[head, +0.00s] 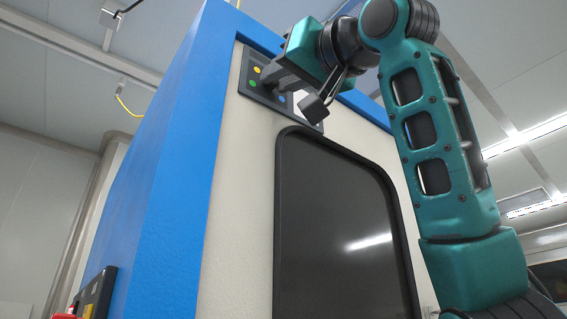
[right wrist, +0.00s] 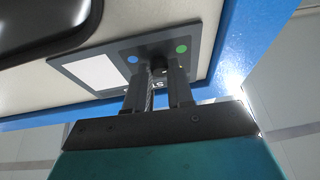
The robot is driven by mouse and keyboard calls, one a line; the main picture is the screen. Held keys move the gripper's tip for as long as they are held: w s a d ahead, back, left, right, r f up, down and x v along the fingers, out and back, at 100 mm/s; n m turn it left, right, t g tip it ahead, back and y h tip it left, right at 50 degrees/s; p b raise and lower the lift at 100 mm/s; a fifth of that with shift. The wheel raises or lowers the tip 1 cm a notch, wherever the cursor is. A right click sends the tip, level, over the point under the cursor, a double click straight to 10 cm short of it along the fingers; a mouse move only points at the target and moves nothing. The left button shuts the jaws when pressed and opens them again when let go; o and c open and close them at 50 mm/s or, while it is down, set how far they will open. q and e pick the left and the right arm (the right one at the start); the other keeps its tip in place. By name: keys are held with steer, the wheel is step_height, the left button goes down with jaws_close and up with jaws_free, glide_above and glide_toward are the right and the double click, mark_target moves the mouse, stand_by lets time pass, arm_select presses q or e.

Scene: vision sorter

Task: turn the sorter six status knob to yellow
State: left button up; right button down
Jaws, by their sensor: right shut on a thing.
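The sorter's status panel (head: 262,92) is a dark plate high on the cream front of the sorter. It has a yellow dot (head: 257,69), a green dot (head: 251,84) and a blue dot (head: 282,99). My right gripper (head: 272,77) reaches the panel from the right. In the right wrist view the right gripper (right wrist: 158,78) is shut on the dark status knob (right wrist: 157,64), between the blue dot (right wrist: 133,59) and the green dot (right wrist: 181,48). The fingers mostly hide the knob, and I cannot tell which dot it points to. My left gripper is not in view.
The sorter has a blue frame (head: 165,170) and a large dark window (head: 340,230) below the panel. A white label (right wrist: 98,72) is on the panel beside the knob. A control box with a red button (head: 65,316) is at the lower left. Pipes run behind the sorter.

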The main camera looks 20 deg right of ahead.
steer(key=shift+s+a+r+m+h, duration=0.15)
steer(key=shift+m+h, duration=1.1)
steer(key=shift+m, duration=1.3)
steer(key=shift+a+m+h, duration=0.15)
steer(key=shift+m+h, duration=1.15)
steer(key=shift+m, duration=1.2)
steer(key=shift+s+a+r+m+h, duration=0.15)
steer(key=shift+m+h, duration=1.1)
steer(key=shift+m, duration=1.3)
steer(key=shift+w+f+m, duration=0.1)
steer(key=shift+m, duration=0.3)
steer(key=c, duration=1)
jaws_free()
steer(key=shift+b+v, duration=1.5)
steer(key=shift+v, duration=4.95)
